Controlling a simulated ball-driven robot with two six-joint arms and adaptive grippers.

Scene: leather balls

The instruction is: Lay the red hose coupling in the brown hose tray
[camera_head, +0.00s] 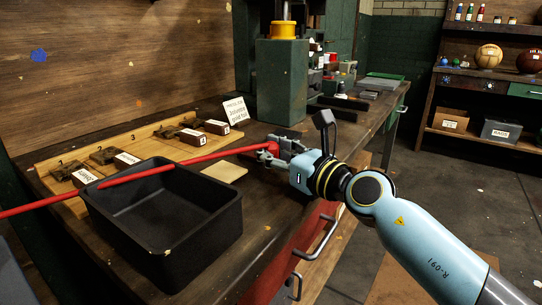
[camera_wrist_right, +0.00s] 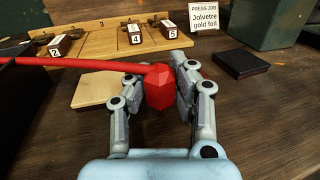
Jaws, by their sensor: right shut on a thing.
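The red hose coupling (camera_head: 272,147) is a faceted red block at the end of a long red hose (camera_head: 180,162). My right gripper (camera_head: 273,154) is shut on it. In the right wrist view the coupling (camera_wrist_right: 159,88) sits between the two fingers of this gripper (camera_wrist_right: 159,92), above the dark wooden bench. The hose runs left from it, passing above a deep black tray (camera_head: 163,262) and out of the picture. I see no tray that is clearly brown. My left gripper is not in view.
Behind the black tray lies a wooden board (camera_head: 165,147) with numbered places and several labelled dark blocks. A pale square plate (camera_head: 222,171) lies between tray and gripper. A white press job sign (camera_head: 236,110) and a green press (camera_head: 281,80) stand behind. A dark flat block (camera_wrist_right: 240,63) lies right.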

